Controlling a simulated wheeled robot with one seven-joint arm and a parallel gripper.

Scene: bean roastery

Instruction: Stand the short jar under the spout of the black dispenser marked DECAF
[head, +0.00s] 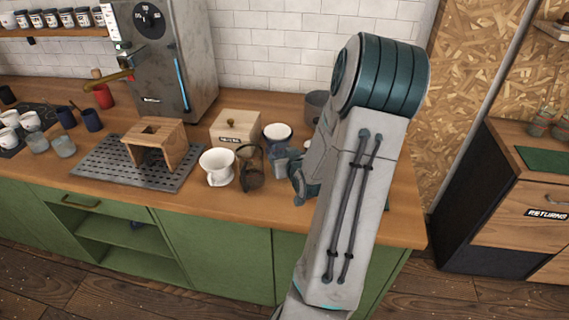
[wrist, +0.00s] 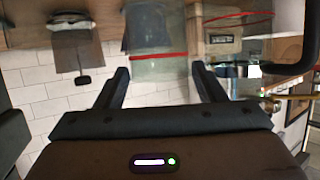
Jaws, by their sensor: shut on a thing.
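My gripper (head: 292,170) is low over the right part of the counter, partly hidden by my arm in the head view. In the wrist view my gripper (wrist: 160,80) has its two dark fingers on either side of a clear glass jar (wrist: 158,68) with a thin red line, which looks like the short jar. The fingers are shut on it. In the head view a small grey-blue glass shape (head: 280,160) shows at the fingertips; its base is hard to see. No black dispenser marked DECAF and no spout of it can be made out.
A wooden stand (head: 155,140) is on a drip tray (head: 100,165). A grey pot (head: 315,103) stands behind.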

